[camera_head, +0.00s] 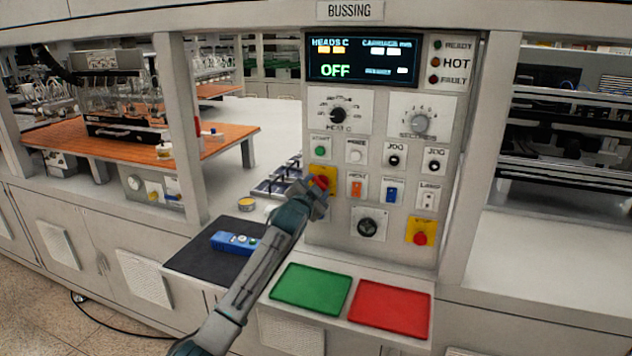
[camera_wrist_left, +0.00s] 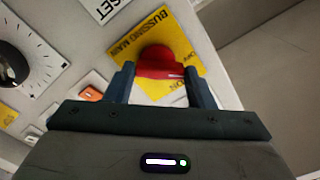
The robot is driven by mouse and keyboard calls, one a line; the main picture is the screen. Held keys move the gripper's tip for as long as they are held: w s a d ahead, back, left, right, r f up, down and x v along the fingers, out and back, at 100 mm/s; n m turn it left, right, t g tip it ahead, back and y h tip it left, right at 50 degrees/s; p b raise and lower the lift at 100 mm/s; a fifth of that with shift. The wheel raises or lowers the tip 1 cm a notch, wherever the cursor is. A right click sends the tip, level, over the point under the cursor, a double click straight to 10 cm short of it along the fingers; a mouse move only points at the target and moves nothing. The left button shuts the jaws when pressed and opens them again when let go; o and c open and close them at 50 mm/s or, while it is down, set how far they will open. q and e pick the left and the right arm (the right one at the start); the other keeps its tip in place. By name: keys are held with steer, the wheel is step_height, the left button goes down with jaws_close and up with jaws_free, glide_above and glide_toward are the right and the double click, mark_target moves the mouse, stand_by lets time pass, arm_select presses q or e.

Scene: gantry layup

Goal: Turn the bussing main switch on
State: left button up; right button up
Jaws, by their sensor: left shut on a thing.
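The bussing main switch is a red knob (camera_wrist_left: 158,62) on a yellow plate (camera_wrist_left: 168,27) marked "BUSSING MAIN", with "ON" legible on the plate in the left wrist view. In the head view the red knob (camera_head: 321,181) is on the lower left of the control panel. My left gripper (camera_wrist_left: 162,80) is shut on the red knob, with one finger on each side. It also shows at the knob in the head view (camera_head: 318,190). The panel display (camera_head: 361,58) reads "OFF". My right gripper is not in view.
Dials, small buttons and rocker switches surround the knob on the panel. A second yellow plate with a red button (camera_head: 420,238) is at the lower right. Below are a green tray (camera_head: 310,289), a red tray (camera_head: 390,308) and a blue device (camera_head: 235,241) on a dark mat.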

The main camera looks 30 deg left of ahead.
arm_select(q)
steer(key=m+p, duration=0.4)
steer(key=m, duration=0.1)
steer(key=shift+d+r+m, duration=0.1)
steer(key=shift+r+m, duration=0.1)
steer(key=shift+m, duration=0.1)
steer(key=m+p, duration=0.2)
steer(key=m, duration=0.1)
steer(key=shift+f+p, duration=0.1)
steer(key=shift+p, duration=0.25)
steer(key=shift+f+m+p, duration=0.1)
steer(key=shift+m+p, duration=0.2)
steer(key=shift+m, duration=0.3)
steer(key=o, duration=1)
steer(key=shift+d, duration=0.1)
steer(key=shift+s+f, duration=0.1)
